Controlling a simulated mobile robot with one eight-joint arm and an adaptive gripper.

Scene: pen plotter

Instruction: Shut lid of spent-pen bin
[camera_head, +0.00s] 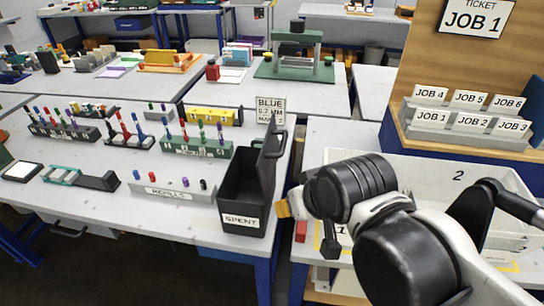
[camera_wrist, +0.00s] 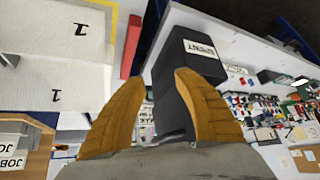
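The spent-pen bin (camera_head: 232,190) is a black box labelled SPENT at the front right corner of the pen table. Its lid (camera_head: 270,152) stands raised at the bin's right side, with a bar handle near the top, so the bin's mouth is open. My gripper (camera_wrist: 166,45) has tan fingers set apart, with nothing clearly held between them. In the head view one fingertip shows just right of the bin, low beside it; the rest is hidden by my arm. In the wrist view the bin (camera_wrist: 203,66) lies beyond the fingers, upside down. I cannot tell whether they touch it.
A REFILLS block (camera_head: 172,193) and several pen racks stand left of the bin. A BLUE sign (camera_head: 270,104) stands behind it. A white tray marked 2 (camera_head: 420,170) and job-ticket holders are at the right. A narrow gap separates the two tables.

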